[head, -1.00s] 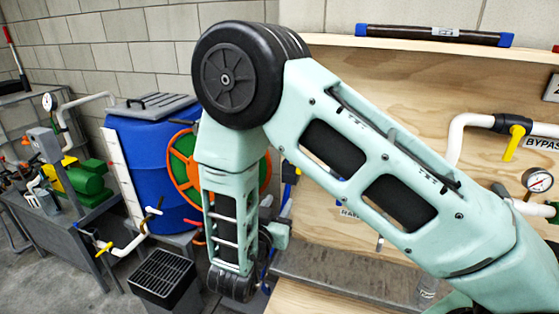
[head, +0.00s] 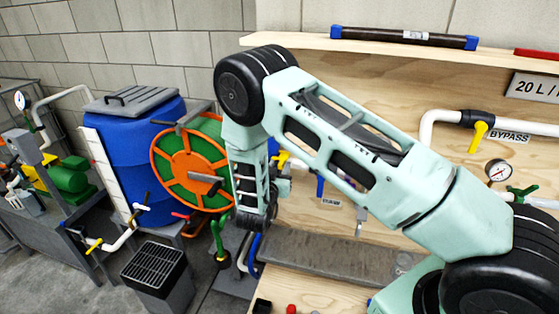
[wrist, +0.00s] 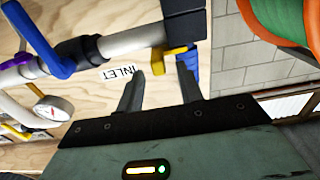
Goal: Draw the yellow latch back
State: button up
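A yellow part (wrist: 172,61), which looks like the latch, sits under a dark block on the pipe by the INLET label in the wrist view. A yellow piece (head: 282,160) also shows beside my forearm in the head view. I cannot tell whether it is the same part. My gripper (wrist: 161,66) has its two dark fingers apart, and nothing is clamped between them. The yellow part lies across the gap near the fingertips, partly behind the right finger. I cannot tell whether they touch. In the head view my arm hides most of the gripper.
A wooden board carries the pipe (wrist: 122,42), a blue lever (wrist: 38,38) and a gauge (wrist: 52,108). An orange-and-green hose reel (head: 190,168) and a blue barrel (head: 128,150) stand left of my arm. The yellow bypass handle (head: 479,137) is on the right. A grey ledge (head: 330,258) runs below.

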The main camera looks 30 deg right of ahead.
jog(key=shift+w+d, duration=0.4)
jog(key=shift+d, duration=0.1)
grip_shut()
jog(key=shift+s+d+b, duration=0.5)
jog(key=shift+s+d, duration=0.35)
grip_release()
jog(key=shift+s, duration=0.1)
